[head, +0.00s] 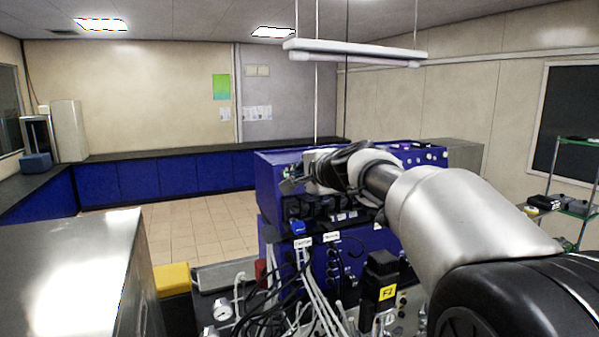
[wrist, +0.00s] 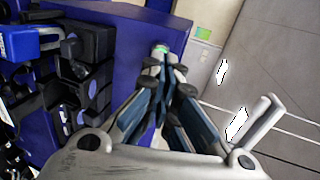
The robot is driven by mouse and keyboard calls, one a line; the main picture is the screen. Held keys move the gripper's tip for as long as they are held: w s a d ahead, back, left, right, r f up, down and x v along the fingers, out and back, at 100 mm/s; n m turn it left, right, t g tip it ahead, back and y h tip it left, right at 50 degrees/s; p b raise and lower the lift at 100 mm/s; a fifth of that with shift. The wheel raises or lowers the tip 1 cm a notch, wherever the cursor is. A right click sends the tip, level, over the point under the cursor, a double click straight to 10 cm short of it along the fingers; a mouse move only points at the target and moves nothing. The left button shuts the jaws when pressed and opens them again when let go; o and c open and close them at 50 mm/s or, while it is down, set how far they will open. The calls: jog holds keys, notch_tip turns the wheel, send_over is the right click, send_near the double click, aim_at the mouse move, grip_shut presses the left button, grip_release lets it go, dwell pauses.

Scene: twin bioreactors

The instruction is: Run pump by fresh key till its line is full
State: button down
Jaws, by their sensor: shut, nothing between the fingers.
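My gripper (wrist: 168,68) is shut and empty, in front of the blue cabinet (wrist: 125,32). Black pump heads with blue parts (wrist: 85,70) sit on the cabinet face at left. In the head view my gripper (head: 289,186) is at the left end of my arm, before the blue cabinet (head: 272,172). Two white labels, one of them a tag (head: 303,242), are too small to read surely. The line's filling cannot be seen.
Black and white tubes (head: 310,290) crowd the area below the cabinet. A dark unit with a yellow tag (head: 387,292) stands beside my arm. A steel bench (head: 65,265) is at left, with a yellow box (head: 173,279) beside it. Tiled floor (head: 205,222) is free behind.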

jog(key=shift+x, duration=1)
jog(key=shift+b+v, duration=0.3)
jog(key=shift+v, duration=1.1)
jog(key=b+v, duration=0.1)
jog(key=v, duration=0.5)
jog(key=shift+b, duration=0.35)
jog(key=shift+f, duration=0.1)
